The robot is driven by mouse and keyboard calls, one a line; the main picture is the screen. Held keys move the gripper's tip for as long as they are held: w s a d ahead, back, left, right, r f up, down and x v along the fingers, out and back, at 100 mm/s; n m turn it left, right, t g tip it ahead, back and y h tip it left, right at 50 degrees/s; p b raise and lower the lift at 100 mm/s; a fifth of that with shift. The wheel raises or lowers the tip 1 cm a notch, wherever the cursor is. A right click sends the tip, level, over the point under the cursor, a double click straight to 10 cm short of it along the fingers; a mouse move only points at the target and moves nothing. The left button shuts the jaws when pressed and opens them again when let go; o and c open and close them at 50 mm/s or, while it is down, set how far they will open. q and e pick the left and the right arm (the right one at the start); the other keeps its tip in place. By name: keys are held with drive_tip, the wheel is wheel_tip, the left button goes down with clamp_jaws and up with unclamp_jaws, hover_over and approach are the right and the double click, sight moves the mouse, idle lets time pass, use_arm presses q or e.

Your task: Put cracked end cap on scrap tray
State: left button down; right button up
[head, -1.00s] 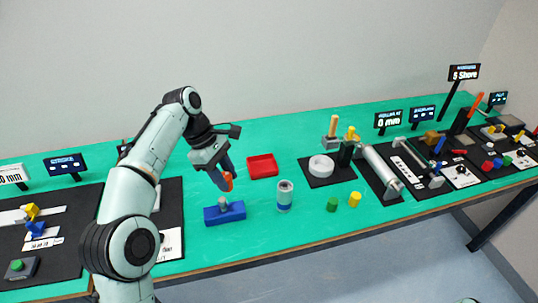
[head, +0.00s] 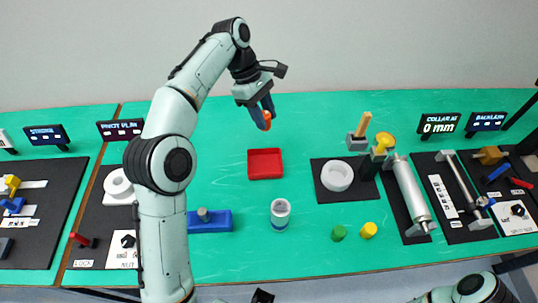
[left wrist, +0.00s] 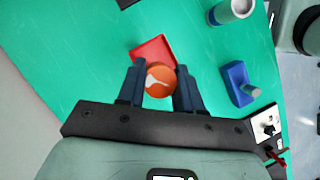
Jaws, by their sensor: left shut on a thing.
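My left gripper (head: 262,114) is shut on an orange end cap (head: 265,119) and holds it in the air above the green table, behind the red scrap tray in the head view. In the left wrist view the orange end cap (left wrist: 160,80) sits between the two fingers and shows a pale mark on its face. The red tray (head: 265,176) is square, shallow and looks empty in the head view. In the left wrist view the red tray (left wrist: 148,50) is partly hidden behind the cap. Only part of my right arm shows at the bottom right; its gripper cannot be made out.
A blue block with a grey peg (head: 210,221) and a silver can (head: 280,214) stand in front of the tray. Green (head: 338,233) and yellow (head: 368,230) cylinders stand further right. A black mat with a white ring (head: 337,176) lies right of the tray. The table behind the tray is clear.

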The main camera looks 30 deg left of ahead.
use_arm(q)
drive_tip(key=shift+s+f+b, duration=0.2)
drive_tip(key=shift+f+b, duration=2.1)
drive_tip(key=shift+f, duration=6.85)
use_arm(e)
drive_tip(key=shift+s+f, duration=0.25)
drive_tip(key=shift+f, duration=0.65)
drive_tip(key=shift+s+f, duration=0.25)
drive_tip(key=shift+f, duration=0.6)
drive_tip(key=shift+s+f, duration=0.25)
drive_tip(key=shift+f, duration=0.65)
use_arm(q)
drive_tip(key=shift+f, duration=0.1)
drive_tip(key=c, duration=0.8)
unclamp_jaws()
drive_tip(key=shift+o, duration=0.2)
drive_tip(key=p+v, duration=0.3)
drive_tip(key=v, duration=0.9)
drive_tip(key=shift+p, duration=0.3)
use_arm(e)
drive_tip(key=r, duration=0.3)
drive_tip(key=shift+w+r, duration=0.25)
drive_tip(key=shift+w, duration=0.05)
drive_tip(key=shift+s, duration=0.1)
